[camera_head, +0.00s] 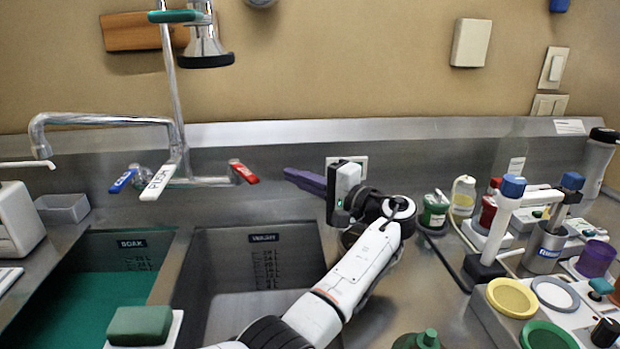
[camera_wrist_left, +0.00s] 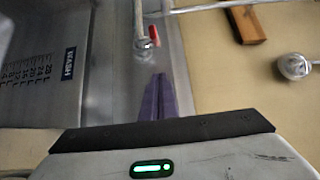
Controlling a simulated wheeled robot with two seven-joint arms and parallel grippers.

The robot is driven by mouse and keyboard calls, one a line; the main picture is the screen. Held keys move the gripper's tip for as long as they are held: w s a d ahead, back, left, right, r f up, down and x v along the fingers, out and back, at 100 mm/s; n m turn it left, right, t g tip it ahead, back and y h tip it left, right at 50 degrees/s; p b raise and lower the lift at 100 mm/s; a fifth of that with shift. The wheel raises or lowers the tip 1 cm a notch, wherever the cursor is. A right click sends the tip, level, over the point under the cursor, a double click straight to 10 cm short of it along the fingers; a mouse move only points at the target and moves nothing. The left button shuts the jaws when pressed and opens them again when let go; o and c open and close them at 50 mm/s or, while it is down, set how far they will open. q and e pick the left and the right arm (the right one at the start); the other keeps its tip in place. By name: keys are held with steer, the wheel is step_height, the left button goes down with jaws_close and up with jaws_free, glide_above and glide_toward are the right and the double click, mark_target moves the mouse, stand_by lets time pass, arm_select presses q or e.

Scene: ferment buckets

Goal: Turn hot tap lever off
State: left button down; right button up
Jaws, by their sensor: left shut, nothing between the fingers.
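The hot tap lever, with a red handle (camera_head: 243,172), sits at the right end of the chrome tap fixture on the back wall of the sink. Its handle slants down to the right. It also shows in the left wrist view (camera_wrist_left: 154,36), just ahead of the fingertips. My left gripper (camera_head: 287,172) is to the right of the lever, its purple fingers pointing left towards it. A gap shows between them in the head view. The fingers (camera_wrist_left: 158,78) are together and empty. My right gripper is in neither view.
A blue lever (camera_head: 123,181) and a white lever (camera_head: 158,182) sit left of the red one. The wash basin (camera_head: 255,245) lies below, beside the green-filled soak basin (camera_head: 105,300). Bottles and a cup (camera_head: 545,247) crowd the right counter.

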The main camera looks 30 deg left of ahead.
mark_target(243, 171)
arm_select(q)
steer(key=s+a+p, duration=0.2)
steer(key=s+a, duration=0.1)
steer(key=a, duration=0.2)
steer(key=shift+a, duration=0.25)
